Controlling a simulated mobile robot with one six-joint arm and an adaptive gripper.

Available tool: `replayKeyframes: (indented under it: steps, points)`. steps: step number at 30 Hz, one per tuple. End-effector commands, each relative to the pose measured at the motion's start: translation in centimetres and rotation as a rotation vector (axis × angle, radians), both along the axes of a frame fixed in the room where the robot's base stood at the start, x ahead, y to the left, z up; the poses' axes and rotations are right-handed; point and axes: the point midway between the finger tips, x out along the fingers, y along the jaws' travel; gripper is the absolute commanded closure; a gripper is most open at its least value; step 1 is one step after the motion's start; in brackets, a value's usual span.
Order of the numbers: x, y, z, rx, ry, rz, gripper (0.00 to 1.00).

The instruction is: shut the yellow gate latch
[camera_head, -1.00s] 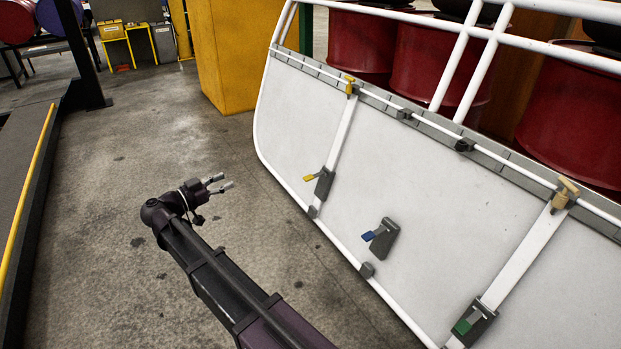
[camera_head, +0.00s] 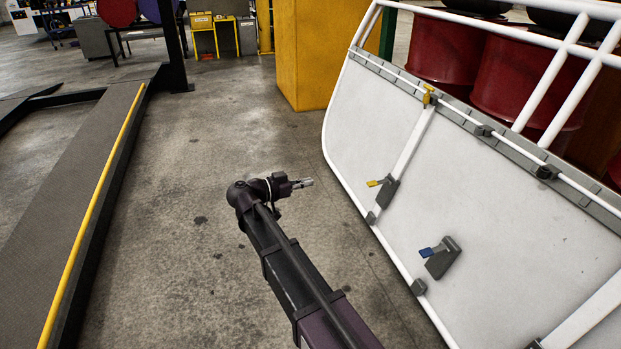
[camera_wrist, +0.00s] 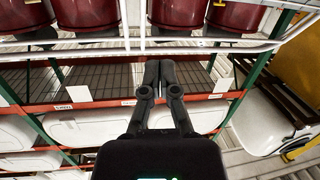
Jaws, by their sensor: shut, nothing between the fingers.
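The yellow gate latch (camera_head: 375,183) is a small yellow tab sticking out to the left of a dark grey block (camera_head: 388,192). The block sits low on a white bar of the tilted white gate panel (camera_head: 375,115). A yellow piece (camera_head: 428,95) sits at the top of the same bar. My gripper (camera_head: 306,183) is to the left of the yellow latch in the picture, apart from it, pointing right towards the panel. In the wrist view my gripper (camera_wrist: 158,64) has its fingers together with nothing between them. I cannot make out the yellow latch in the wrist view.
A blue-tabbed latch (camera_head: 426,252) sits on the panel nearer to me. Red drums (camera_head: 455,52) stand behind the panel. A yellow cabinet (camera_head: 310,60) stands at the back. A dark ramp with a yellow edge (camera_head: 90,215) lies at left. Open concrete floor lies between.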

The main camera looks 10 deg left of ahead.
Motion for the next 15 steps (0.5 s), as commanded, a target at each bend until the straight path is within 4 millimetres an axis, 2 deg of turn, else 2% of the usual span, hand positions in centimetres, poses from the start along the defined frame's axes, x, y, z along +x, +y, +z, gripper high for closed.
replayKeyframes:
  steps: [1, 8, 15]
  points:
    - [-0.3, -1.9, -0.7, 0.010, 0.052, -0.013, 1.00]
    - [-1.8, -10.1, -5.0, 0.099, 0.382, -0.048, 1.00]
    - [-5.1, -17.8, -9.6, 0.247, 0.735, -0.004, 1.00]
